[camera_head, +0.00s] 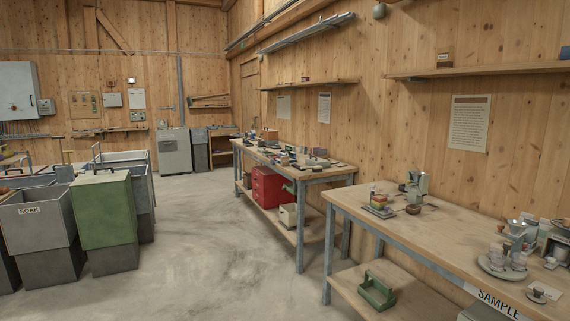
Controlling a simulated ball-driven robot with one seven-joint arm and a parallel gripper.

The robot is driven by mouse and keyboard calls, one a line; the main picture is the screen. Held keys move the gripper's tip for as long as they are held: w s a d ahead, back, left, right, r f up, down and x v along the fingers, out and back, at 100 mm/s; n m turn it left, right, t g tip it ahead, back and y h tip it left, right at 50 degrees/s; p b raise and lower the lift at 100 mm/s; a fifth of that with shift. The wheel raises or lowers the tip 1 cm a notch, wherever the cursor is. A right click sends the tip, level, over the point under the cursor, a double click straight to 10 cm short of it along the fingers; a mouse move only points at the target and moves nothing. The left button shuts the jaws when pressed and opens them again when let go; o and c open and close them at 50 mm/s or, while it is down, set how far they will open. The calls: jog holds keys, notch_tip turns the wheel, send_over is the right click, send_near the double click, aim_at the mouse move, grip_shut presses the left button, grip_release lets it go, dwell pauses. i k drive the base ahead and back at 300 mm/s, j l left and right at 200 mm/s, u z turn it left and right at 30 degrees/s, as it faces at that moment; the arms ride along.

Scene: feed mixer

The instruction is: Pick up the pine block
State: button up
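I cannot make out the pine block for certain; several objects are too small to tell. A small brown block-like item (445,60) stands on the upper right wall shelf. My gripper is not in view.
Open concrete floor (200,250) lies between the benches and the bins at left. A grey bin marked SOAK (30,225) and a green bin (104,215) stand there. A red drawer cabinet (268,187) and a green carrier (377,290) sit on the lower bench shelves.

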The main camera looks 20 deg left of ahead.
aim_at(284, 159)
jog(key=i+j+u, duration=0.25)
jog(key=i+u, duration=0.55)
jog(key=i, duration=0.25)
jog(key=i+l+u, duration=0.1)
jog(key=i+u, duration=0.25)
jog(key=i, duration=0.85)
jog(key=i+j+z, duration=0.1)
jog(key=i, duration=0.5)
jog(key=i+j, duration=0.1)
jog(key=i, duration=0.55)
jog(key=z, duration=0.05)
